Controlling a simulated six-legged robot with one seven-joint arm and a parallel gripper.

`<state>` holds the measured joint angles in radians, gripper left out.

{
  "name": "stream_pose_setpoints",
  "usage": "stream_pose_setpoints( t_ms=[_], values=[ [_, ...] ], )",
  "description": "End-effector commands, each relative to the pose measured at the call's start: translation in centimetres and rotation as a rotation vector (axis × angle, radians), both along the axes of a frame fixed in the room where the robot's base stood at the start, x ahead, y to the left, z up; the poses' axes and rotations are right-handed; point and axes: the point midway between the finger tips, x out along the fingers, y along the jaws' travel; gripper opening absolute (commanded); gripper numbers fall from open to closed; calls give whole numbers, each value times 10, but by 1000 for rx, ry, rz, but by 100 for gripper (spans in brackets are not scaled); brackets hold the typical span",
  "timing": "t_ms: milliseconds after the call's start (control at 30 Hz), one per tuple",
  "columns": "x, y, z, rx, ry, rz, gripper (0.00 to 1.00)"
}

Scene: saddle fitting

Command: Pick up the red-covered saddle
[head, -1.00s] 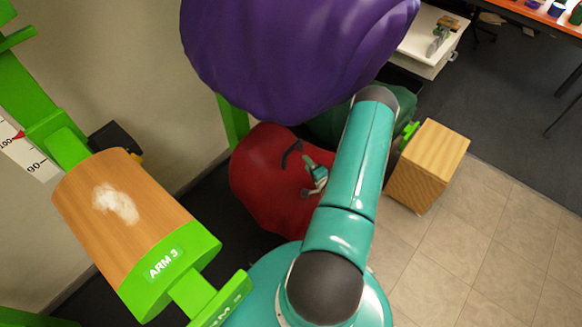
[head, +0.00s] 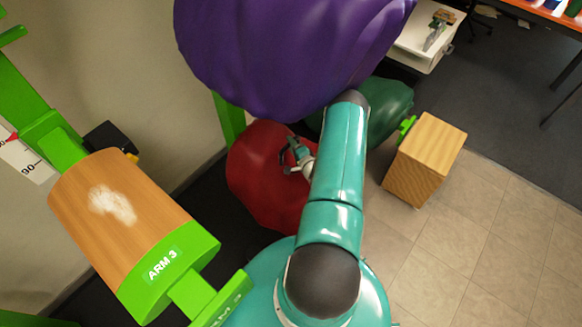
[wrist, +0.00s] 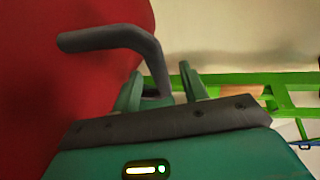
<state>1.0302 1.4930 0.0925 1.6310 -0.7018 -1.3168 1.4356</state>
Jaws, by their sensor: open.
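The red-covered saddle (head: 262,180) hangs below the purple-covered one in the head view, partly behind my arm. It fills the left of the wrist view (wrist: 55,70). A dark curved handle (wrist: 120,38) stands out from its cover. My gripper (head: 296,150) is at this handle in the head view. In the wrist view my gripper (wrist: 160,90) has its two teal fingers apart, with the lower end of the handle appearing between them. Whether the fingers touch the handle cannot be told.
A purple-covered saddle (head: 290,50) bulges above my gripper. A green-covered one (head: 385,108) is behind my arm. A wooden arm block marked ARM 3 (head: 120,220) is at left, another wooden block (head: 425,160) at right. Tiled floor (head: 480,250) is clear at lower right.

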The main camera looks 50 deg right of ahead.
Motion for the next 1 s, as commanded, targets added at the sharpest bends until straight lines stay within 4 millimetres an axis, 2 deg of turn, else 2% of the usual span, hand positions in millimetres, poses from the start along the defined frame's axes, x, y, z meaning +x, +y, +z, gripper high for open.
stream_pose_setpoints(
  t_ms=[133, 367, 467, 600, 1000],
  values=[
    [16, -5, -4, 0, 1, 1, 43],
    [18, -6, -4, 2, 2, 0, 43],
    [18, -6, -4, 1, 1, 0, 28],
    [18, -6, -4, 0, 1, 0, 0],
    [18, -6, -4, 0, 1, 0, 0]
  ],
)
